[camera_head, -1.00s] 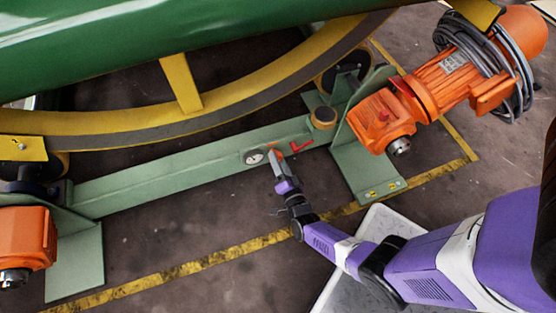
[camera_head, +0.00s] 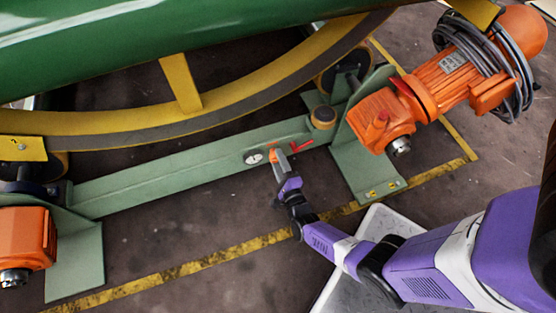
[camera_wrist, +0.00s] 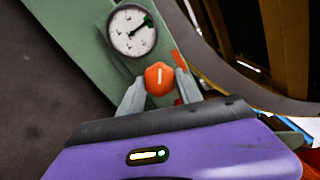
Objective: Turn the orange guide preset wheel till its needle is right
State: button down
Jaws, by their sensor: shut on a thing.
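The orange guide preset wheel (camera_wrist: 160,76) is a small knob with a white mark, on the green beam beside a round white dial (camera_wrist: 132,30). The dial has a dark needle that seems to point to the upper right, toward a green patch on the rim; its exact reading is too small to tell. In the head view the dial (camera_head: 254,158) sits just left of the wheel, which my gripper partly hides. My gripper (camera_wrist: 159,84) has its two grey fingers on either side of the wheel, shut on it. It also shows in the head view (camera_head: 277,162).
An orange motor (camera_head: 440,85) with coiled cable is at the right. A large yellow-rimmed ring (camera_head: 185,85) curves above the beam. The floor in front is clear.

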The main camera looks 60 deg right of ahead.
jog(key=shift+s+m, duration=0.1)
jog(key=shift+m, duration=1)
jog(key=shift+f, duration=0.1)
jog(key=c, duration=0.8)
grip_release()
jog(key=shift+c, duration=0.2)
jog(key=p+v, duration=0.2)
jog(key=v, duration=0.5)
jog(key=shift+s+a, duration=0.25)
jog(key=shift+s, duration=0.05)
